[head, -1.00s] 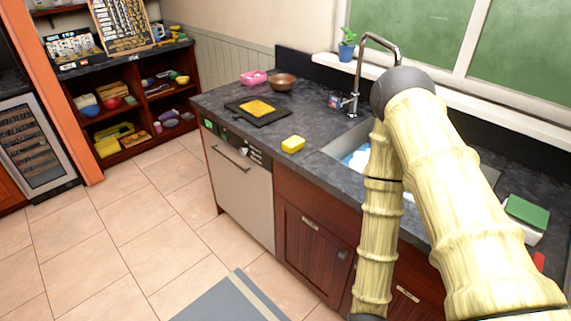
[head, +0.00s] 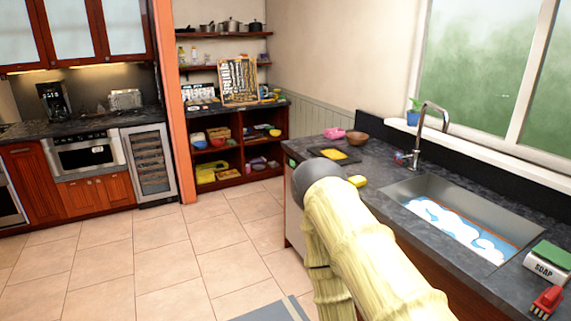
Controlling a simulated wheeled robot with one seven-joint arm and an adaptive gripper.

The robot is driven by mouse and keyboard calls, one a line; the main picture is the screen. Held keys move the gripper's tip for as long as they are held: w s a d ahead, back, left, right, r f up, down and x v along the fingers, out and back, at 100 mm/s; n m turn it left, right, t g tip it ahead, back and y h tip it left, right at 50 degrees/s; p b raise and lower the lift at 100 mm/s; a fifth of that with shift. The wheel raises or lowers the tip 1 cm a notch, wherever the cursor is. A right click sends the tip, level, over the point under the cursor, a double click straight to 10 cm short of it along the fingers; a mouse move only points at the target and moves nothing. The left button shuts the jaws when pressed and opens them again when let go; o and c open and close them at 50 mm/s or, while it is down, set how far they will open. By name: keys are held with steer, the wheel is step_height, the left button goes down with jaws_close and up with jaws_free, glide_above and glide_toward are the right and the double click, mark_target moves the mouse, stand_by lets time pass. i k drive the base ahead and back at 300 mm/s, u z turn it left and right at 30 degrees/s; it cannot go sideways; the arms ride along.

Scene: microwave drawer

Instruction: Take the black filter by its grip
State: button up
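I cannot make out the black filter in the head view. A black coffee maker (head: 53,102) stands on the far left counter, and it is too small to tell whether a filter is in it. My arm shows in the lower middle of the head view, but my gripper is out of the picture.
A steel microwave drawer (head: 85,154) and a wine cooler (head: 148,165) sit under the far counter, with a toaster (head: 125,99) above. The sink (head: 465,205) counter is at the right. The tiled floor (head: 150,255) toward the left is clear.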

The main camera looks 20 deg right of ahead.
mark_target(333, 152)
steer(key=z, duration=1)
steer(key=i, duration=1.5)
steer(key=u, duration=0.45)
